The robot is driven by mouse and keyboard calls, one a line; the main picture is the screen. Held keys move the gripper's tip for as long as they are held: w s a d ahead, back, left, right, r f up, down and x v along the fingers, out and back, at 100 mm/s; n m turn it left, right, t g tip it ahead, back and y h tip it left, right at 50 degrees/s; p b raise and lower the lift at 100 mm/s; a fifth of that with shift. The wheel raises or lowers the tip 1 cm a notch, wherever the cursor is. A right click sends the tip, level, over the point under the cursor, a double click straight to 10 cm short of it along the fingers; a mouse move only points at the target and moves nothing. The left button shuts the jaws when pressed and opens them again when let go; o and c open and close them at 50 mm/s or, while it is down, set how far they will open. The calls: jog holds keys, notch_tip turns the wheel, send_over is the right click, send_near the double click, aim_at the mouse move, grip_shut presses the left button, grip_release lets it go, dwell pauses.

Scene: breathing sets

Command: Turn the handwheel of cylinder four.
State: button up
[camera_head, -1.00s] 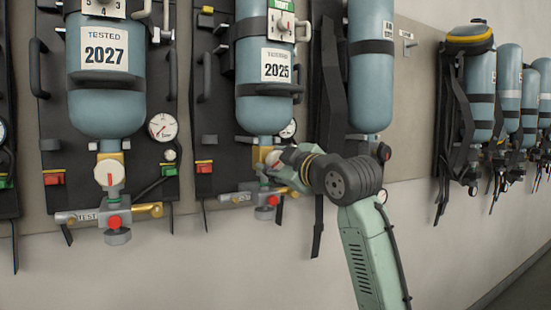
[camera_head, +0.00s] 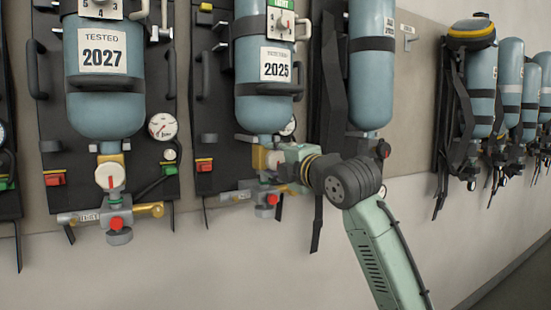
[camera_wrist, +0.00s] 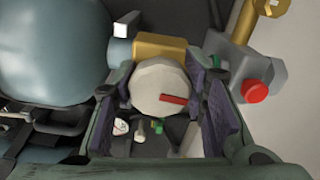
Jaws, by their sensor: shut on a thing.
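The blue cylinder (camera_head: 263,105) with the 2025 tag (camera_head: 275,64) hangs on the middle backboard in the head view. Its valve, with a brass block (camera_head: 259,158), sits below it. My gripper (camera_head: 277,160) reaches this valve from the right and hides most of the handwheel. In the wrist view, the cream handwheel (camera_wrist: 158,84) with a red mark lies between my two purple-padded fingers, and the gripper is shut on it. The brass block also shows in the wrist view (camera_wrist: 160,47). I cannot read a cylinder number.
A red knob (camera_head: 272,199) sits just below the valve, and a gauge (camera_head: 288,127) is behind my gripper. The 2027 cylinder (camera_head: 106,112) hangs at left, another cylinder (camera_head: 371,75) at right. More sets hang farther right. The lower wall is clear.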

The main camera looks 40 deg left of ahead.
jog(key=shift+n, duration=0.5)
jog(key=o, duration=1.2)
jog(key=v, duration=1.2)
